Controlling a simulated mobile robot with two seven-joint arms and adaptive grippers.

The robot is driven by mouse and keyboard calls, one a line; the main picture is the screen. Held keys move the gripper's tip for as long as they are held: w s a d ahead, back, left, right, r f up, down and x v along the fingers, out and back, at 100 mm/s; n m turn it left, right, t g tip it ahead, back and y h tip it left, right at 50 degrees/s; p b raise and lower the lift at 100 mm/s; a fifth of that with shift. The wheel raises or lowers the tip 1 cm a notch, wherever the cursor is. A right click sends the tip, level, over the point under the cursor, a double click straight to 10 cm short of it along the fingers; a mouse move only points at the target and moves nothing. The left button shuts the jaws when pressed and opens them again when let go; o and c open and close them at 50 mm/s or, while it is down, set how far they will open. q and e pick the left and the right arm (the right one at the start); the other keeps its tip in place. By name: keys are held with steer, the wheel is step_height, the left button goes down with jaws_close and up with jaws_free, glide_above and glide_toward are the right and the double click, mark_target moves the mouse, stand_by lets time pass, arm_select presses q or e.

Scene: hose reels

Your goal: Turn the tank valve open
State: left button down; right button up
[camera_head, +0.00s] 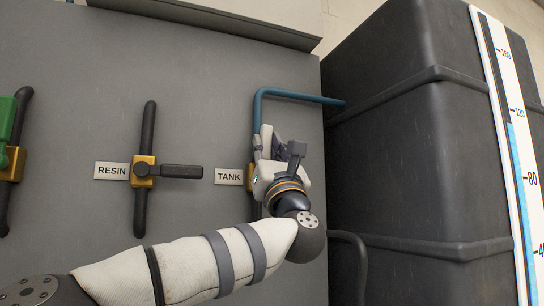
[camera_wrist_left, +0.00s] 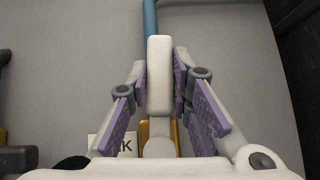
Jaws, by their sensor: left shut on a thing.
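The tank valve (camera_head: 253,170) is a yellow body beside the TANK label (camera_head: 228,177) on the grey panel, mostly hidden by my gripper in the head view. Its yellow body also shows in the left wrist view (camera_wrist_left: 145,133). The valve's off-white handle (camera_wrist_left: 159,80) stands upright in the wrist view, in line with the blue pipe (camera_wrist_left: 150,18). My left gripper (camera_head: 279,150) is shut on this handle, with a purple finger pad on each side of it. My right gripper is in neither view.
The resin valve (camera_head: 144,170), left of the tank valve, has a black handle (camera_head: 181,171) pointing right. A green handle (camera_head: 20,118) is at the far left. The blue pipe (camera_head: 290,95) runs to the large dark tank (camera_head: 410,150), which has a level scale (camera_head: 520,160).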

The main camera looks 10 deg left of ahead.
arm_select(q)
steer(key=shift+s+a+n+g+y, duration=0.1)
steer(key=shift+a+n+g+y, duration=0.15)
steer(key=shift+n+g+y, duration=0.7)
steer(key=shift+n+t+y, duration=0.25)
steer(key=shift+n, duration=0.2)
steer(key=c, duration=1.4)
jaws_free()
steer(key=shift+c, duration=0.2)
steer(key=v, duration=1.2)
